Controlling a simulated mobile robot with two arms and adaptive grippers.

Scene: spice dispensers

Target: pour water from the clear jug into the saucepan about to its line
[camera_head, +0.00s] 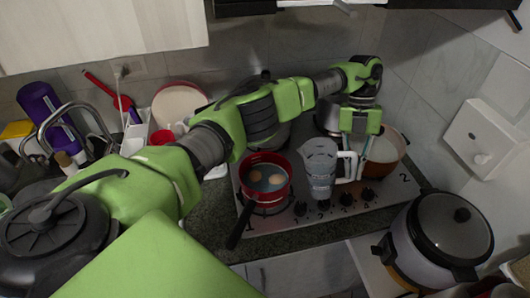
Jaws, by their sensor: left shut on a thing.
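The clear jug (319,170) is upright over the stove, just right of the red saucepan (266,199), with its handle on the right. My left gripper (351,150) points down at the jug's handle and is shut on it. Printed marks show on the jug's side; its water level is hard to make out. I cannot tell whether its base touches the stove. The saucepan sits at the front left, its black handle towards the front. Inside are greyish liquid and two pale, round, egg-like things. I cannot make out its line. My right gripper is out of view.
A larger pot (388,150) stands right of the jug, partly behind my gripper. The stove (330,215) has several black knobs along its front. A rice cooker (450,228) stands at the lower right. A dish rack, red utensils and a purple bottle (45,108) are at the left.

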